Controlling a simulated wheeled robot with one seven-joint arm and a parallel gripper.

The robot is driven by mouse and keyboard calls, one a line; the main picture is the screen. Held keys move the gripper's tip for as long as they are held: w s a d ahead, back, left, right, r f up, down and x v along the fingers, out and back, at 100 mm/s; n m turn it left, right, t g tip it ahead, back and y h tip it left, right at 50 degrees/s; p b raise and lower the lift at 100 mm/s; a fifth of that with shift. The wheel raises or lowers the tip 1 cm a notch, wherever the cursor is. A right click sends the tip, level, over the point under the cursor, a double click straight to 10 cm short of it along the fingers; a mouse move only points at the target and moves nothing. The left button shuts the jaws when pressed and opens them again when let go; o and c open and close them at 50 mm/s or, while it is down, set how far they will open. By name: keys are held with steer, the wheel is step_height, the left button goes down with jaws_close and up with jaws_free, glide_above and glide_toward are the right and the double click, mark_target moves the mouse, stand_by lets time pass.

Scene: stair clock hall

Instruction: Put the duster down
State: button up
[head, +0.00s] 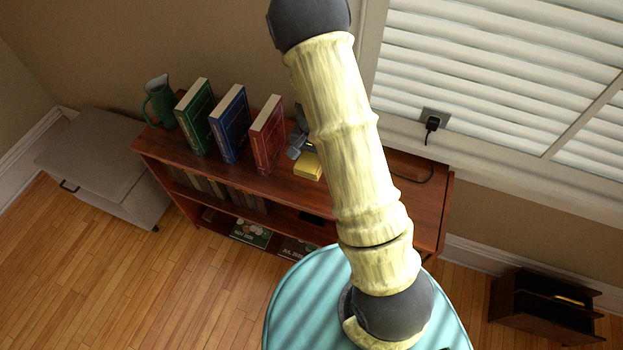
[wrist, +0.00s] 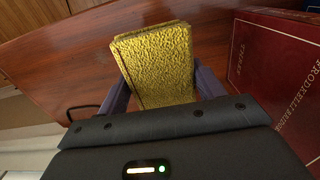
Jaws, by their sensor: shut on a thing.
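The duster (wrist: 158,62) is a yellow, rough-textured block held between the fingers of my gripper (wrist: 162,90) in the wrist view. In the head view, the duster (head: 308,167) is over the reddish wooden shelf top (head: 276,186), just right of the red book. My gripper (head: 298,146) is partly hidden there behind my arm. The gripper is shut on the duster. I cannot tell whether the duster touches the shelf top.
The red book (head: 267,134), blue book (head: 229,124) and green book (head: 195,116) stand upright, left of the duster, with a green jug (head: 159,101) at the end. A black cord (head: 431,130) hangs from the wall outlet.

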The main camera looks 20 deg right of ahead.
glide_above(313, 183)
steer(key=shift+a+f, duration=0.1)
steer(key=shift+f, duration=3.05)
steer(key=shift+f+p, duration=0.3)
steer(key=shift+f, duration=1.55)
steer(key=shift+f, duration=0.2)
steer(key=o, duration=1.1)
